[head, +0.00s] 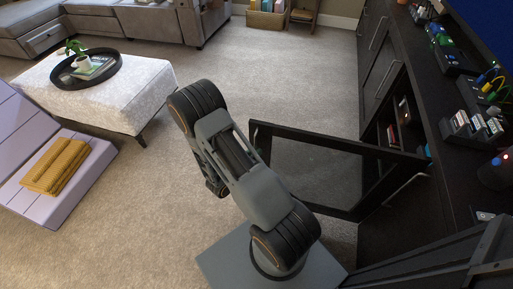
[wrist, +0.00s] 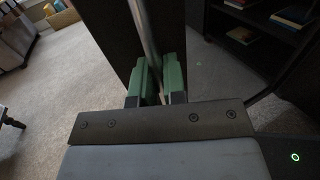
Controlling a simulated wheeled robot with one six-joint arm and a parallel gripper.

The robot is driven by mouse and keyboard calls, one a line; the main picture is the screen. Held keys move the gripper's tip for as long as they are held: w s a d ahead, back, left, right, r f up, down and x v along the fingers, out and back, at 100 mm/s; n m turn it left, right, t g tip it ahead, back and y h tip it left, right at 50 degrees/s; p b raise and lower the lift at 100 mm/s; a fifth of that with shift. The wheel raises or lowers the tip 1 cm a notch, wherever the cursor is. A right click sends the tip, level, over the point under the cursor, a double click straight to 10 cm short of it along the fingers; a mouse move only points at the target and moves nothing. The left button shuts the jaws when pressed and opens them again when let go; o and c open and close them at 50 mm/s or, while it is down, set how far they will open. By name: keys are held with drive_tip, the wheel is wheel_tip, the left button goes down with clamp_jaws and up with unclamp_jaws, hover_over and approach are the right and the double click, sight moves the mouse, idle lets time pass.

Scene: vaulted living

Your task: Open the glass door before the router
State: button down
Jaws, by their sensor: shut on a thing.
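The glass door (head: 345,145) has a black frame and a clear pane. It stands swung out from the black cabinet (head: 440,130), its free edge near my arm. In the wrist view, my gripper (wrist: 152,85) has its green fingers shut on a metal bar handle (wrist: 146,35). The dark door frame (wrist: 112,45) is just behind the handle. My arm hides the gripper and handle in the head view. Devices with lights and cables (head: 492,82) stand on the cabinet top; I cannot tell which is the router.
Open shelves with books (wrist: 292,15) show beside the door. Carpet (head: 300,80) is clear beyond it. A white ottoman (head: 140,100) with a black tray stands at the left, near a lilac seat (head: 75,185). A grey sofa (head: 100,20) is at the back.

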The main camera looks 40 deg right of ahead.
drive_tip(key=shift+s, duration=0.15)
drive_tip(key=c, duration=1.5)
unclamp_jaws()
drive_tip(key=shift+d, duration=0.1)
drive_tip(key=o, duration=0.3)
drive_tip(key=s+a+p, duration=0.2)
drive_tip(key=a, duration=1.1)
drive_tip(key=shift+a, duration=0.4)
drive_tip(key=shift+s+d, duration=0.1)
drive_tip(key=w+d+b, duration=0.2)
drive_tip(key=d, duration=1.1)
drive_tip(key=shift+w+d, duration=0.2)
